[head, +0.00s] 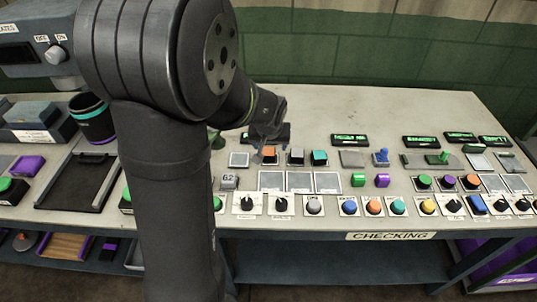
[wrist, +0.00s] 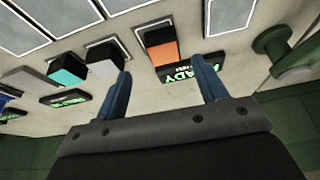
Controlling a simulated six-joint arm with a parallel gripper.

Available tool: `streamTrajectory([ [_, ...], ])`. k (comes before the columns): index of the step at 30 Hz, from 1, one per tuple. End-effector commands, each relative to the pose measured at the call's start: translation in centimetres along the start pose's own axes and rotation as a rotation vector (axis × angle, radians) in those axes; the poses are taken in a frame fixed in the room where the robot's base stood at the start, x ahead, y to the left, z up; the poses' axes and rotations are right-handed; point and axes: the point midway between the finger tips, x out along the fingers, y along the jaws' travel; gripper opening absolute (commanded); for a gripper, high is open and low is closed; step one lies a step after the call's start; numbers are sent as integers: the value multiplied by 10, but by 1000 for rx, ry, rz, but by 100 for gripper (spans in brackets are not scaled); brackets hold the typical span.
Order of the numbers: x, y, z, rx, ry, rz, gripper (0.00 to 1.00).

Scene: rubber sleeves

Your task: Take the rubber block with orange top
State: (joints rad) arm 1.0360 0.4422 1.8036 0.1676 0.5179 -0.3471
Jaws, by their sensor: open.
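The rubber block with orange top (head: 269,152) stands on a square pad in a row of blocks on the grey table, just below my gripper in the head view. In the wrist view the orange-topped block (wrist: 160,42) is beyond and between my gripper's two blue fingertips. My gripper (wrist: 164,70) is open, with nothing between its fingers. In the head view my gripper (head: 264,138) hangs over the back of the block row, and its fingers are hard to make out.
A grey-topped block (head: 296,156) and a teal-topped block (head: 320,157) stand close to the right. An empty pad (head: 239,159) lies to the left. A green-lit display (wrist: 192,68) sits behind the orange block, and a green knob (wrist: 272,42) is near the right finger.

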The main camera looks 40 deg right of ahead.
Motion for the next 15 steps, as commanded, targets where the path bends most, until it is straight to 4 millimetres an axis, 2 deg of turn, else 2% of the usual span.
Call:
streamTrajectory([
  [5, 12, -2, 1, -1, -1, 0, 65],
  [9, 32, -6, 3, -1, -3, -1, 65],
  [15, 51, -6, 2, -1, -1, 0, 65],
])
